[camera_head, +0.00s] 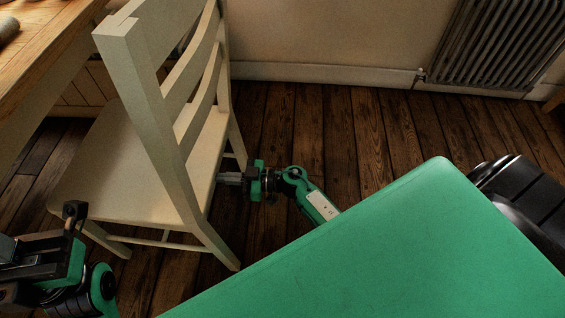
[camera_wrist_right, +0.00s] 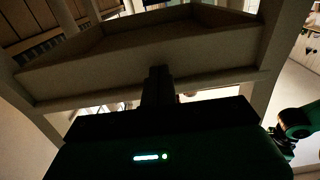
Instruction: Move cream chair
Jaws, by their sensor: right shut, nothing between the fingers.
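The cream chair (camera_head: 140,150) stands upright on the wooden floor at the left of the head view, its slatted back towards me. My right gripper (camera_head: 222,178) is shut and empty beside the seat's right edge, close behind a back post; I cannot tell whether it touches. In the right wrist view, the chair's pale seat frame (camera_wrist_right: 140,52) fills the upper part, seen from below, and the closed fingers (camera_wrist_right: 158,75) overlap it. My left gripper (camera_head: 45,240) is at the lower left, near the seat's front-left corner; its fingers are not clear.
A wooden table (camera_head: 45,45) stands at the upper left, close to the chair. A radiator (camera_head: 500,40) is on the back wall at the right. The plank floor (camera_head: 335,130) between chair and radiator is clear.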

